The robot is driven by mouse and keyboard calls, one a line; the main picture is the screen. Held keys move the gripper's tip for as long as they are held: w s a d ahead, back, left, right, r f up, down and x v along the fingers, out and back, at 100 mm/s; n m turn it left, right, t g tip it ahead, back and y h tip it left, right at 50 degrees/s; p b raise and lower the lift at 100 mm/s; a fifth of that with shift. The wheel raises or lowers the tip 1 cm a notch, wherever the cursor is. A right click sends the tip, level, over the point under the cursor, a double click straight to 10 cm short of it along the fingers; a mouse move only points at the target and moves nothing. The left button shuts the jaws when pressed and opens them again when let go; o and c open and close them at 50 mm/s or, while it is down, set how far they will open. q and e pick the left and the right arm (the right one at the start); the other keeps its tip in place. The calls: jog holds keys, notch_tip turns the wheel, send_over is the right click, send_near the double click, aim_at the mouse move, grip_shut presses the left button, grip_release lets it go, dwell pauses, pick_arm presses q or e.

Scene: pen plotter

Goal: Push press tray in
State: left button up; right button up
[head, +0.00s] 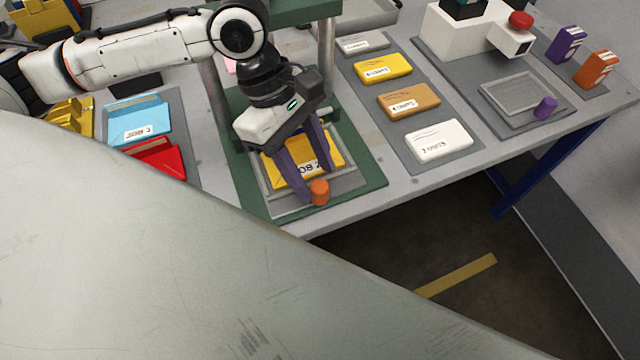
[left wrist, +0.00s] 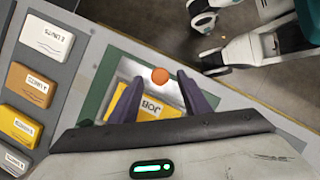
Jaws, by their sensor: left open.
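The press tray (head: 355,183) is a grey tray with an orange knob (head: 320,191) at its front edge. It sits on the green press base (head: 375,180), pulled toward the table's front edge. A yellow job packet (head: 333,150) lies in the tray. My left gripper (head: 308,178) is open, its two purple fingers over the packet just behind the knob. In the left wrist view the fingers (left wrist: 187,95) stand apart, with the orange knob (left wrist: 160,76) beyond and between them. Whether the fingers touch the tray or packet cannot be told. My right gripper is not in view.
Several labelled blocks, one white (head: 439,140), lie on a grey mat to the right. Blue (head: 137,119) and red (head: 158,160) packets lie left.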

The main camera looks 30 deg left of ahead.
aim_at(320, 186)
pick_arm(q)
jog(key=x, duration=0.3)
jog(key=shift+d+f, duration=0.15)
jog(key=shift+f, duration=0.05)
jog(key=shift+d+f, duration=0.1)
jog(key=shift+f, duration=0.15)
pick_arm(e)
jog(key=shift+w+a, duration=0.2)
